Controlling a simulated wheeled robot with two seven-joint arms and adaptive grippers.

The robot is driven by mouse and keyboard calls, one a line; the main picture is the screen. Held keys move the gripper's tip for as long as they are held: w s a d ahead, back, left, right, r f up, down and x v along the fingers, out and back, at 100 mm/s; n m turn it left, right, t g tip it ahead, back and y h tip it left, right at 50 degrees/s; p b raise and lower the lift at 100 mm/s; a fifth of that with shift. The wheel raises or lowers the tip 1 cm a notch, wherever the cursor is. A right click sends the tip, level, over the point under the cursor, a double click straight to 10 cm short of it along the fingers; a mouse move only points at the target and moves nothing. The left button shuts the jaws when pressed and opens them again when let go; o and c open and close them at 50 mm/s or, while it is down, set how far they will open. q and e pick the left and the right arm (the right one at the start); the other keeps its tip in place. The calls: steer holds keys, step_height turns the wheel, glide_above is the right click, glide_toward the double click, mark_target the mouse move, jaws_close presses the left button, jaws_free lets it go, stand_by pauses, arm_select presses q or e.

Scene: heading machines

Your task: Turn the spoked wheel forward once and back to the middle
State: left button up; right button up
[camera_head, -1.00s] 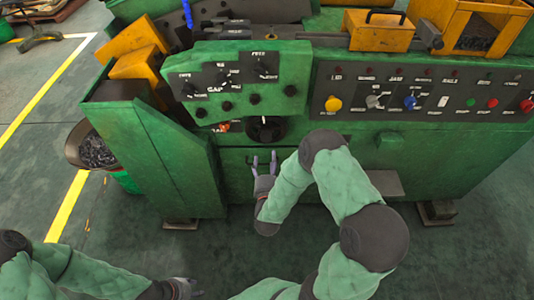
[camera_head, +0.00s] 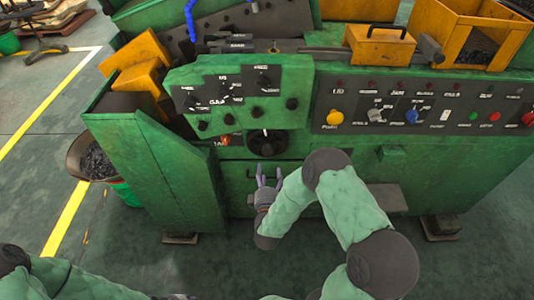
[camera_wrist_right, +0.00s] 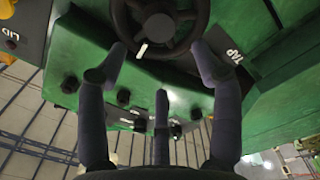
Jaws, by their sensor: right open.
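The spoked wheel (camera_head: 267,143) is a dark round handwheel on the front of the green machine, below the tilted control panel. In the right wrist view the wheel (camera_wrist_right: 160,22) shows large at the top, with its hub and spokes, partly cut off by the frame edge. My right gripper (camera_head: 268,174) is open just below the wheel in the head view. In the wrist view its spread fingers (camera_wrist_right: 158,62) point towards the wheel's lower rim, and I cannot tell whether they touch it. My left gripper (camera_head: 180,297) barely shows at the bottom edge; its fingers are not clear.
The green machine's control panel (camera_head: 240,96) juts out above the wheel. A button panel (camera_head: 420,101) lies to the right. Yellow boxes (camera_head: 378,48) stand on top. A bucket of metal parts (camera_head: 95,163) stands at the left. The floor in front is open.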

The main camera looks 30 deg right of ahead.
mark_target(267, 152)
steer(key=w+d+m+b, duration=0.1)
steer(key=w, duration=0.2)
steer(key=w+d+m+b, duration=0.1)
steer(key=w+d+m, duration=0.1)
steer(key=w, duration=0.1)
steer(key=w+d+m+b, duration=0.1)
steer(key=w+d, duration=0.1)
steer(key=shift+w+m, duration=0.4)
steer(key=shift+w+d, duration=0.35)
steer(key=shift+w, duration=0.2)
steer(key=shift+r, duration=0.1)
